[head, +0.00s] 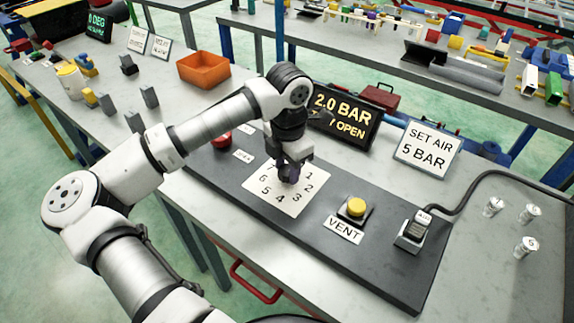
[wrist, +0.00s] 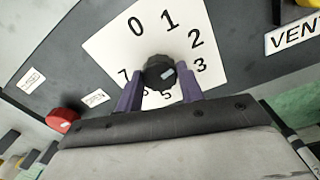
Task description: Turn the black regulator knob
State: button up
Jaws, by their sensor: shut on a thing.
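The black regulator knob (wrist: 158,70) stands in the middle of a white dial plate (wrist: 112,47) with printed numbers. My gripper (wrist: 160,84) is shut on the knob, one purple finger on each side. A pale mark on the knob lies on its right side, roughly towards the 3; its exact reading is unclear. In the head view my gripper (head: 289,176) is down over the dial plate (head: 270,202) and hides the knob. The display (head: 343,116) reads 2.0 BAR, with a second line ending in OPEN, partly covered by my arm. A sign (head: 428,148) reads SET AIR 5 BAR.
A yellow VENT button (head: 356,207) stands right of the dial, and a red button (head: 221,139) left of it. A fitting with a black hose (head: 410,234) is at the panel's right end. Small metal cylinders (head: 526,246) stand at the far right. An orange bin (head: 203,69) is behind.

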jog(key=shift+f+m+b, duration=0.15)
jog(key=shift+m+b, duration=0.25)
jog(key=shift+b, duration=0.3)
jog(key=m+b, duration=0.1)
jog(key=b, duration=0.2)
jog(key=shift+f+m, duration=0.15)
jog(key=shift+m, duration=0.25)
jog(key=m+b, duration=0.4)
jog(key=shift+m, duration=0.3)
jog(key=m+b, duration=0.2)
jog(key=m, duration=0.2)
jog(key=shift+r+b, duration=0.2)
jog(key=shift+b, duration=0.2)
jog(key=shift+r+m+b, duration=0.1)
jog(key=shift+m+b, duration=0.55)
jog(key=shift+m, duration=1.55)
jog(key=o, duration=1)
